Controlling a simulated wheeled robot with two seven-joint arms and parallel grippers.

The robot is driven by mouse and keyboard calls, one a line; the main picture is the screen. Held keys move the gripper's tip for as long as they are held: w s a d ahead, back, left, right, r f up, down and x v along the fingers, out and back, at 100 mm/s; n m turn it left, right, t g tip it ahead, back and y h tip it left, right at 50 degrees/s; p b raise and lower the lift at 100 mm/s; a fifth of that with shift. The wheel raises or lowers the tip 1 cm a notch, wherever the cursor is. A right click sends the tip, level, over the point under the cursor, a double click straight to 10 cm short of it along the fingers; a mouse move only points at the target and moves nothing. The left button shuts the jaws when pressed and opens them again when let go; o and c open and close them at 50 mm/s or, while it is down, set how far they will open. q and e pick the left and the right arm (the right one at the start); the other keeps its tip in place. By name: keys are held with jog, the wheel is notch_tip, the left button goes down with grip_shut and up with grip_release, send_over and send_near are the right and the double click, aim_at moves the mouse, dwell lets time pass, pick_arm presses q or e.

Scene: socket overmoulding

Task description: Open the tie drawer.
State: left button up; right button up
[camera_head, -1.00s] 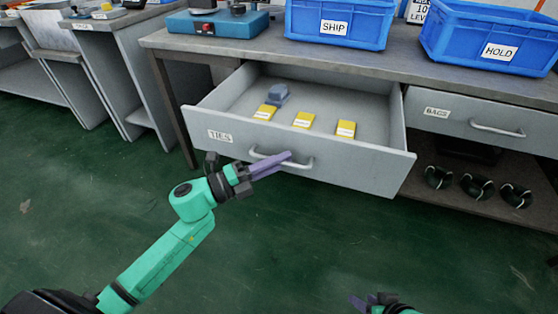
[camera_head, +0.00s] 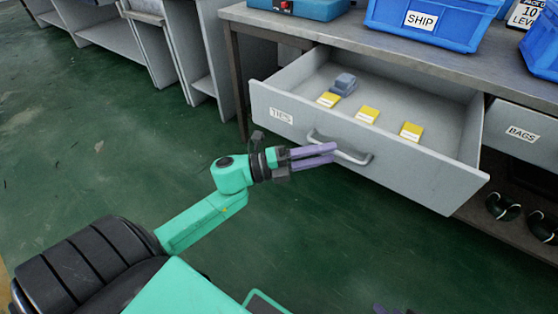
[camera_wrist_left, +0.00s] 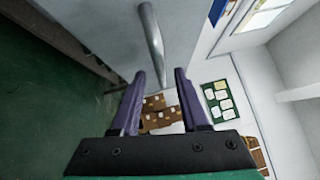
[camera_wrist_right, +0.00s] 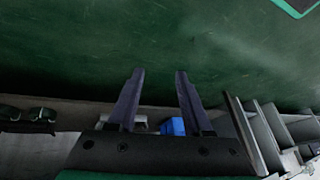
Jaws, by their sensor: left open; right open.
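The tie drawer (camera_head: 400,168), grey with a TIES label (camera_head: 281,115), stands pulled out from under the bench. Inside lie yellow packs (camera_head: 367,115) and a grey-blue object (camera_head: 344,84). Its bar handle (camera_head: 352,155) is on the front. In the right wrist view my right gripper (camera_wrist_right: 153,75) is open and empty, over the floor.
A closed BAGS drawer (camera_head: 520,135) is to the right, with dark green rounded items (camera_head: 503,206) on the shelf below. Blue SHIP bin (camera_head: 425,22) and a blue device (camera_head: 305,8) stand on the bench (camera_head: 390,55). Green floor (camera_head: 90,160) at left is clear.

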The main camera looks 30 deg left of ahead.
pick_arm(q)
jog(key=p+v, duration=0.1)
jog(key=v, duration=1)
jog(key=shift+s+a, duration=0.2)
jog(key=shift+a, duration=0.05)
pick_arm(e)
jog(key=d+r, duration=0.1)
jog(key=s+d+r+g+h, duration=0.1)
jog(key=shift+s+d, duration=0.25)
jog(key=shift+d, duration=0.05)
